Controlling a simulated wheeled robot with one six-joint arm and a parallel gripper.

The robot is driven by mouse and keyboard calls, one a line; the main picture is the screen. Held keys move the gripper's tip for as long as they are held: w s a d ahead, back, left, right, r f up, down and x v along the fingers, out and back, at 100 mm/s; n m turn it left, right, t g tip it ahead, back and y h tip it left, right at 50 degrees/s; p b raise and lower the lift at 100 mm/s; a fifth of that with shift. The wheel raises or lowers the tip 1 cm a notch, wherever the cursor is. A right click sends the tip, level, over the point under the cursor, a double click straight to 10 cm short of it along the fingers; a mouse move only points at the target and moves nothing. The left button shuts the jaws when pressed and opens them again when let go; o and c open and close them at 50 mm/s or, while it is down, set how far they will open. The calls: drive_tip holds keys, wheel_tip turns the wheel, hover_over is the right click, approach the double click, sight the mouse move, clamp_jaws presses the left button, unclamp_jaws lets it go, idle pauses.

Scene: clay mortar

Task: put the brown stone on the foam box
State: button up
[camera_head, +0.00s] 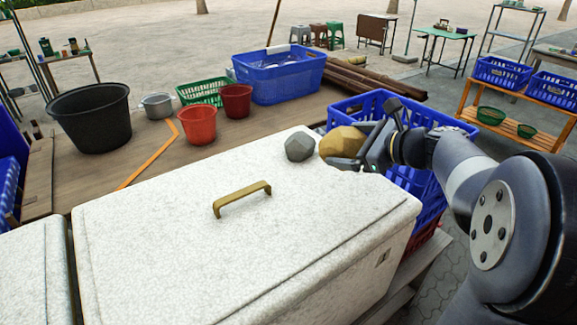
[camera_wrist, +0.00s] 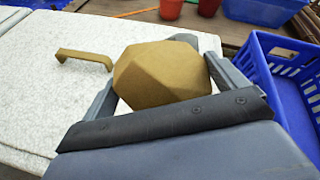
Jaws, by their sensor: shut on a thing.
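The brown stone (camera_head: 342,143) is held by my gripper (camera_head: 362,145) near the far right corner of the white foam box (camera_head: 150,215). In the wrist view the brown stone (camera_wrist: 160,75) sits between the two fingers of my gripper (camera_wrist: 160,85), which is shut on it. The stone is over or at the lid's right edge; I cannot tell whether it touches the lid. A grey stone (camera_head: 299,147) rests on the lid just left of it. A brass handle (camera_head: 242,198) stands mid-lid, also seen in the wrist view (camera_wrist: 85,58).
A blue crate (camera_head: 425,185) stands right of the foam box, beneath my arm. Red buckets (camera_head: 198,124), a black tub (camera_head: 92,118) and a blue basket (camera_head: 280,75) stand behind on a wooden surface. The lid around the handle is clear.

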wheel_tip(320, 180, down, 10)
drive_tip(key=shift+r+b, duration=0.15)
drive_tip(key=shift+b, duration=0.35)
drive_tip(key=o, duration=1.5)
drive_tip(key=shift+f, duration=0.25)
drive_tip(key=shift+r, duration=0.15)
drive_tip(key=v, duration=1.2)
drive_tip(key=shift+s, duration=0.15)
